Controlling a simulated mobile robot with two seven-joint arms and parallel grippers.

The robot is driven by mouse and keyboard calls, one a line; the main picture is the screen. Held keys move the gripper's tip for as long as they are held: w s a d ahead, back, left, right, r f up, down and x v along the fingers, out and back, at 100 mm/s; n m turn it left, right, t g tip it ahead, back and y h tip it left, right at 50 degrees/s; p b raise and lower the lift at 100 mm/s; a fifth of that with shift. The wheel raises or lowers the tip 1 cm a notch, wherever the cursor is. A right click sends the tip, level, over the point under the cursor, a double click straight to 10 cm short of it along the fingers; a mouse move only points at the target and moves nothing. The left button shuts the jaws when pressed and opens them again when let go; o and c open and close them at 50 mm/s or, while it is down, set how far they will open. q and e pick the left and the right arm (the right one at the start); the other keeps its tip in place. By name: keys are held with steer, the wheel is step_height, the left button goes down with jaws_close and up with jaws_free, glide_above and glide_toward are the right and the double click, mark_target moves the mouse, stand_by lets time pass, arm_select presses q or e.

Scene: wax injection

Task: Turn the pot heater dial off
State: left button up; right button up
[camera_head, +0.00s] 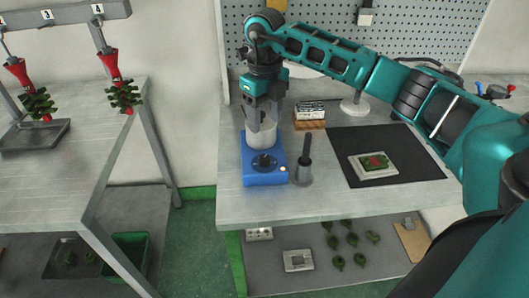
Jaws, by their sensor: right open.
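The pot heater (249,177) is a blue box on the near left part of the workbench. Its dark round dial (263,162) faces up on the front part, with a small yellowish light (283,169) to the right. A pale grey pot (262,141) stands on the heater behind the dial. My right gripper (262,126) points down with its fingers apart. In the picture it overlaps the top of the pot and is above the dial; I cannot tell whether it touches the pot. My left gripper is not in view.
A grey holder (302,176) with an upright dark handle stands close to the heater's right. A black mat (415,165) bears a pale mould (361,171) farther right. A table (60,170) stands left, across a floor gap.

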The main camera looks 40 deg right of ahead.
mark_target(264, 157)
step_height(264, 157, down, 12)
steer(key=shift+a+r, duration=0.1)
steer(key=shift+r, duration=0.1)
steer(key=c, duration=1.1)
